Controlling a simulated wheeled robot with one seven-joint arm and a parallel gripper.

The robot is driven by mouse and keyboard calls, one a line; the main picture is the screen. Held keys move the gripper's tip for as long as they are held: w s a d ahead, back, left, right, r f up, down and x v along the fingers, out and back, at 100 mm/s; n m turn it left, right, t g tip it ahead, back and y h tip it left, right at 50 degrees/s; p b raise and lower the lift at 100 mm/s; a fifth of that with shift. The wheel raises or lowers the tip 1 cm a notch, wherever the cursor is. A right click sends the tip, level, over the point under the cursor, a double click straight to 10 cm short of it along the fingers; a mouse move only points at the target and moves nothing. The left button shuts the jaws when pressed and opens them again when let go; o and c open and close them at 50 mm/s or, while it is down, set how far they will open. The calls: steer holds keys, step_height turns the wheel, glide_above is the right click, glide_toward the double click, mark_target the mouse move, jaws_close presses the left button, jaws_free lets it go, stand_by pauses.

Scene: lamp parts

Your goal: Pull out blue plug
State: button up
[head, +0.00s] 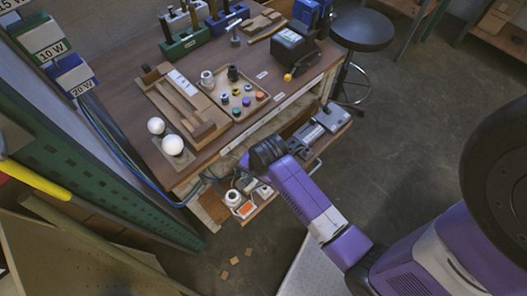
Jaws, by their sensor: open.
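My gripper (244,162) is at the end of my purple arm, by the front edge of the workbench, above a low shelf with sockets and plugs. It is small in the view and its fingertips are hard to make out; I see nothing held in it. Just below it are pale plugs or adapters (245,184), a white round piece (233,197) and an orange-faced piece (246,209). A blue cable (135,165) runs down the left side of the bench toward this shelf. I cannot make out a blue plug; it may be hidden or too small.
The workbench (130,98) bears two white bulbs (172,145), a wooden rack, a tray (262,108) of small coloured parts and a black box (292,48). A metal device (312,132) is on the shelf to the right. A stool (362,30) stands behind. Floor at right is clear.

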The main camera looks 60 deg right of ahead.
steer(key=d+r+m+g, duration=0.1)
steer(key=d, duration=0.1)
steer(key=d+m+g, duration=0.1)
steer(key=d, duration=0.2)
steer(key=d+r+m+g, duration=0.1)
steer(key=d, duration=0.2)
steer(key=shift+w+r+m+y, duration=0.3)
steer(key=shift+w+r+m, duration=0.05)
steer(key=shift+m, duration=0.05)
steer(key=shift+f, duration=3.85)
jaws_close()
steer(key=shift+c, duration=2.4)
jaws_free()
jaws_close()
steer(key=shift+s, duration=0.1)
steer(key=shift+r+p, duration=0.75)
steer(key=shift+r, duration=0.05)
